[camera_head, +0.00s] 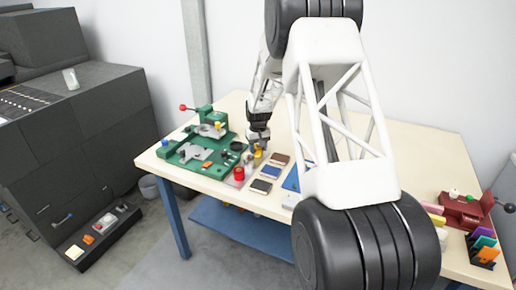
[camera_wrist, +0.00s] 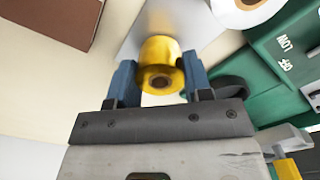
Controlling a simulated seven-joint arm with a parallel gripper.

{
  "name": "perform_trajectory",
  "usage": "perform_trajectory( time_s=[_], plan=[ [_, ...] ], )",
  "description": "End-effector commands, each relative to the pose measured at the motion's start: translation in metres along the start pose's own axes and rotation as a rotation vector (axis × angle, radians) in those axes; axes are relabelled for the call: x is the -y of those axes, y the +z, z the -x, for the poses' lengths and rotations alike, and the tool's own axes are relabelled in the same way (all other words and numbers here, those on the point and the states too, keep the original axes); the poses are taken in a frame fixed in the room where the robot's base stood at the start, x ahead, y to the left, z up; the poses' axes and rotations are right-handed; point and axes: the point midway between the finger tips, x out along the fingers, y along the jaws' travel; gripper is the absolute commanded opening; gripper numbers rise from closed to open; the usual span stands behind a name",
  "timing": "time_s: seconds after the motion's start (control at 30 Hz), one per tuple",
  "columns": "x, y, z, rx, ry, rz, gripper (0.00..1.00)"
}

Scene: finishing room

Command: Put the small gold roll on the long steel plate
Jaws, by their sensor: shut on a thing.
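The small gold roll (camera_wrist: 158,50) sits between the blue fingers of my gripper (camera_wrist: 157,68) in the wrist view, with its round end and dark hole facing the camera. My gripper is shut on it. In the head view the gold roll (camera_head: 259,153) shows just under my gripper (camera_head: 259,141). A long pale grey steel plate (camera_wrist: 137,28) shows behind the roll in the wrist view; in the head view the plate (camera_head: 232,183) bears a red roll (camera_head: 239,174). I cannot tell whether the gold roll touches the plate.
A green machine base (camera_head: 199,160) with a lever stands left of the plate. Brown and dark blocks (camera_head: 261,186) and a blue triangular piece (camera_head: 292,180) lie to the right. A red device (camera_head: 464,210) and coloured cards stand at the far right. My arm hides the table's middle.

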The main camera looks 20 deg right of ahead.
Motion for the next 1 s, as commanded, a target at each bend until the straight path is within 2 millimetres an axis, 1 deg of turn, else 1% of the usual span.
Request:
perform_trajectory(
  time_s=[0.33,0.37,0.5,0.83,1.0],
  plan=[
    [0.0000,0.0002,-0.0028,0.001,0.000,0.000,0.25],
    [0.0000,0.0002,-0.0028,0.000,0.000,0.000,0.49],
    [0.0000,0.0002,-0.0025,0.000,0.000,0.000,0.70],
    [0.0000,0.0001,-0.0016,0.000,0.000,0.000,0.71],
    [0.0000,-0.0002,0.0054,-0.002,0.000,0.000,0.71]
  ],
)
